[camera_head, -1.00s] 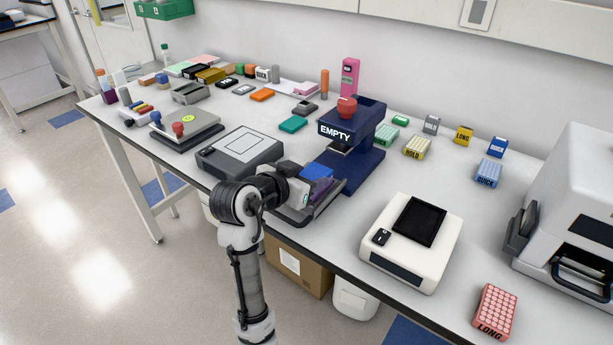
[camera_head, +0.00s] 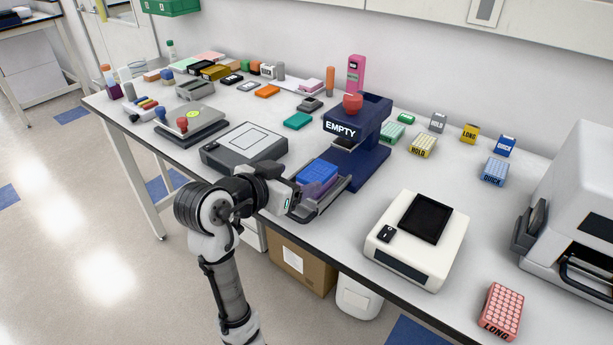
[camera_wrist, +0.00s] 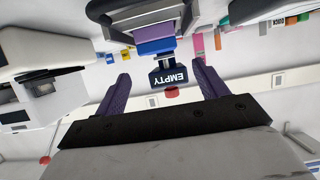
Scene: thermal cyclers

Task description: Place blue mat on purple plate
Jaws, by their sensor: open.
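The blue mat (camera_head: 318,171) lies on top of the purple plate (camera_head: 309,189), on the pulled-out tray of the navy device marked EMPTY (camera_head: 364,166). In the wrist view, which looks upside down, the blue mat (camera_wrist: 156,46) and purple plate (camera_wrist: 148,30) show one against the other, beyond my fingers. My gripper (camera_wrist: 161,72) is open, its two purple fingers wide apart with nothing between them. In the head view it is just left of the plate, and its fingertips are hard to make out.
A grey flat device (camera_head: 243,147) stands left of the tray, and a white device with a dark screen (camera_head: 416,240) stands to the right. A red rack marked LONG (camera_head: 501,311) is at the front right. The table's front edge runs below my arm.

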